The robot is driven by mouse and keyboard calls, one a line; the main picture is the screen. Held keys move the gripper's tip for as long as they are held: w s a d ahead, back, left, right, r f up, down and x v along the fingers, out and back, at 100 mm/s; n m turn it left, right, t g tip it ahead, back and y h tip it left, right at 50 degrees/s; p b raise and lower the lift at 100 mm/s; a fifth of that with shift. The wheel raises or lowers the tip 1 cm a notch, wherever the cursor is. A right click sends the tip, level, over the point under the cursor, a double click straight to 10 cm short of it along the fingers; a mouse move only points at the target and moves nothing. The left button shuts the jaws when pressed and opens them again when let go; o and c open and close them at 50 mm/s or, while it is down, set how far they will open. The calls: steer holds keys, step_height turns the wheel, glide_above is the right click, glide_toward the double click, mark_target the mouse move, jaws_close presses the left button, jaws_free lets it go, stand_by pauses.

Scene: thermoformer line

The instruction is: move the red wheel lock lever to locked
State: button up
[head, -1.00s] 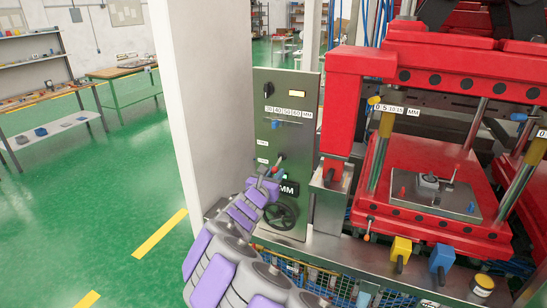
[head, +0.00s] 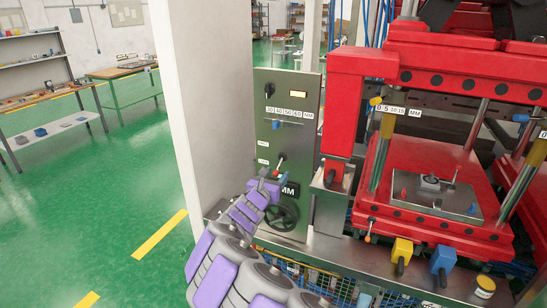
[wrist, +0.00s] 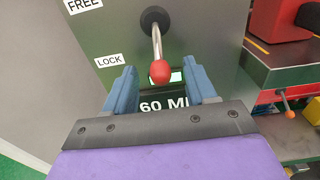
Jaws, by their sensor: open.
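The wheel lock lever is a metal rod with a red ball knob (wrist: 159,72), on a grey-green panel. In the wrist view its rod runs down from a dark round pivot (wrist: 155,18) to the knob. A LOCK label (wrist: 109,60) is left of the knob, and a FREE label (wrist: 84,4) is higher up. My gripper (wrist: 156,76) is open, its two blue fingers on either side of the knob; I cannot tell whether they touch it. In the head view my gripper (head: 268,182) is at the panel, partly hiding the lever's lower end.
A black handwheel (head: 282,217) is just below my gripper. A display reading 60 MM (wrist: 165,103) is partly behind the fingers. The red press (head: 430,190) stands to the right, with another small lever (head: 368,232) at its front. A white pillar (head: 205,110) is left of the panel.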

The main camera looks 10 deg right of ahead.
steer(key=v, duration=0.7)
steer(key=shift+p, duration=0.45)
steer(key=p+v, duration=0.2)
steer(key=v, duration=1.5)
steer(key=s+d+r+m+g+h, duration=0.1)
steer(key=s+d+m+g+h, duration=0.1)
steer(key=d+m+g, duration=0.3)
steer(key=s+d+r+m+g+h, duration=0.1)
steer(key=s+d+r+m, duration=0.1)
steer(key=s+d+m, duration=0.3)
steer(key=s+d+f+m+g+y, duration=0.2)
steer(key=s+d+m+g, duration=0.6)
steer(key=d, duration=0.3)
steer(key=s+a+f+m+g+y+b, duration=0.1)
steer(key=s+a+m+y, duration=0.4)
steer(key=s, duration=0.6)
steer(key=s+a+f+m+g+y, duration=0.1)
steer(key=s+a+m+y, duration=0.3)
steer(key=s, duration=0.7)
steer(key=shift+s+a+f+m+y+b, duration=0.25)
steer(key=shift+a+f+m+y+b, duration=0.15)
steer(key=shift+f+m+y, duration=0.65)
